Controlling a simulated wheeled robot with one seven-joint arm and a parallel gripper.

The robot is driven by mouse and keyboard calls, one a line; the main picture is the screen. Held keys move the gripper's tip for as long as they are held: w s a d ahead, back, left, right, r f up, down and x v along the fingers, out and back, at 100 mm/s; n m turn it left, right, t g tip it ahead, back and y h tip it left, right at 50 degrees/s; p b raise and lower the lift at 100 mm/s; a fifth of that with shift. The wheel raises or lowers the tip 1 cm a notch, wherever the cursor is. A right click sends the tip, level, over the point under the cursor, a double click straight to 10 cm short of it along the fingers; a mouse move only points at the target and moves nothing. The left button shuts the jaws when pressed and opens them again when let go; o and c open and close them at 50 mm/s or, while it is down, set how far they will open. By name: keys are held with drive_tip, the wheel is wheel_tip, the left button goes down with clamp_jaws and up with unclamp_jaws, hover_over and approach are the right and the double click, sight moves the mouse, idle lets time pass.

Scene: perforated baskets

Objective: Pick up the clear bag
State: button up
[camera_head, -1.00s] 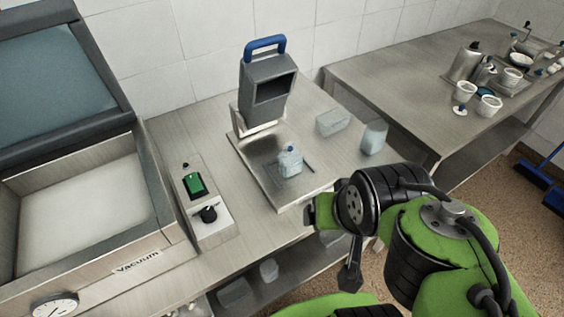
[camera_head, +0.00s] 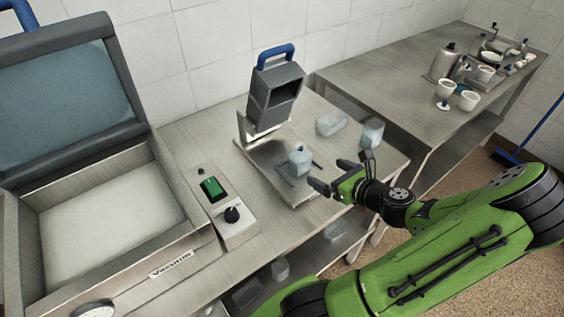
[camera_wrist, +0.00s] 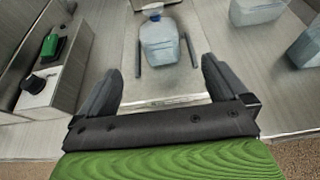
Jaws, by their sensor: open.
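A clear bluish bag (camera_head: 300,161) with a gathered top stands on the metal plate (camera_head: 262,165) of the device with the blue handle. In the wrist view the bag (camera_wrist: 160,48) sits ahead of my open gripper (camera_wrist: 163,85), roughly centred between its fingers but beyond their tips. In the head view my gripper (camera_head: 332,178) is just right of and in front of the bag, empty and apart from it. Two more pale clear items, one lying (camera_head: 331,122) and one upright (camera_head: 372,133), are on the table to the right.
A vacuum machine (camera_head: 165,262) with its lid raised is at the left. A control box with a green switch (camera_head: 212,188) stands between it and the plate. The grey device (camera_head: 275,97) rises behind the bag. A second table (camera_head: 400,72) holds cups and jugs.

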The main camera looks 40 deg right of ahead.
sight(296, 157)
drive_tip(key=b+x, duration=0.2)
drive_tip(key=x, duration=1.3)
drive_tip(key=shift+w+d+f+b, duration=0.1)
drive_tip(key=shift+w+b, duration=0.05)
drive_tip(key=shift+b, duration=0.15)
drive_tip(key=shift+c, duration=1)
drive_tip(key=c, duration=0.9)
wheel_tip(296, 157, up, 10)
drive_tip(key=p, duration=0.3)
drive_tip(key=shift+p, duration=0.35)
